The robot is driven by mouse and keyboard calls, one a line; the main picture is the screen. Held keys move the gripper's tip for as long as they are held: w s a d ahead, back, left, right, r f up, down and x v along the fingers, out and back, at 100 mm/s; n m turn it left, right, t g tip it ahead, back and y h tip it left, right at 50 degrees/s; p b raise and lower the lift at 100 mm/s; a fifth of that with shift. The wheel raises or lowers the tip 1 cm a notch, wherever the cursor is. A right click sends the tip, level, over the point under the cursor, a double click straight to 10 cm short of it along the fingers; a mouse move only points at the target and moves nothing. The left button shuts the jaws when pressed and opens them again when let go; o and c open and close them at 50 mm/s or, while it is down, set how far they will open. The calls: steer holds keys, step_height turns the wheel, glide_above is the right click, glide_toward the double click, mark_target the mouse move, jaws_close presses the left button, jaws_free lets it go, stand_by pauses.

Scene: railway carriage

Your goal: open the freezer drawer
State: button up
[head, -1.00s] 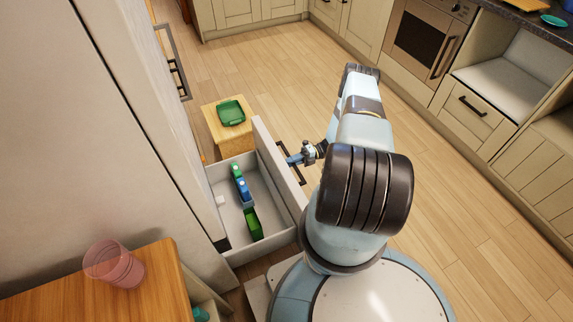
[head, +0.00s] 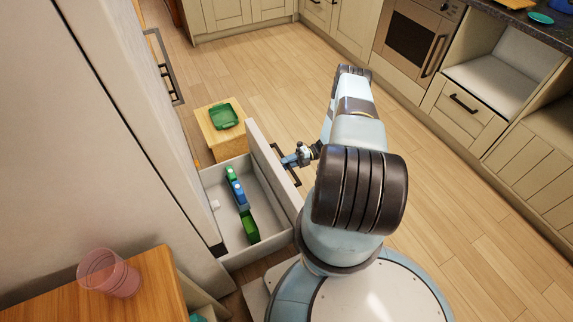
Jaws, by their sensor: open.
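The freezer drawer (head: 262,259) stands pulled out from the tall pale fridge-freezer (head: 120,120) on the left. Its inside shows from above, with green and blue items (head: 240,195) in a row and a small white piece (head: 215,204) by the left side. The drawer's dark bar handle (head: 296,178) is on the outer face of its front. My gripper (head: 290,160) is at this handle, its fingers open and close to the bar. Whether the fingers touch the bar is too small to tell.
A wooden stool or box (head: 212,137) with a green tray (head: 224,116) stands just beyond the drawer. A wooden table (head: 150,285) with a pink glass (head: 108,273) is at the lower left. Open wooden floor (head: 270,75) lies behind and right of my arm.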

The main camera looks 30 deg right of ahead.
steer(key=d, duration=1.3)
steer(key=shift+d, duration=0.35)
steer(key=shift+f, duration=0.1)
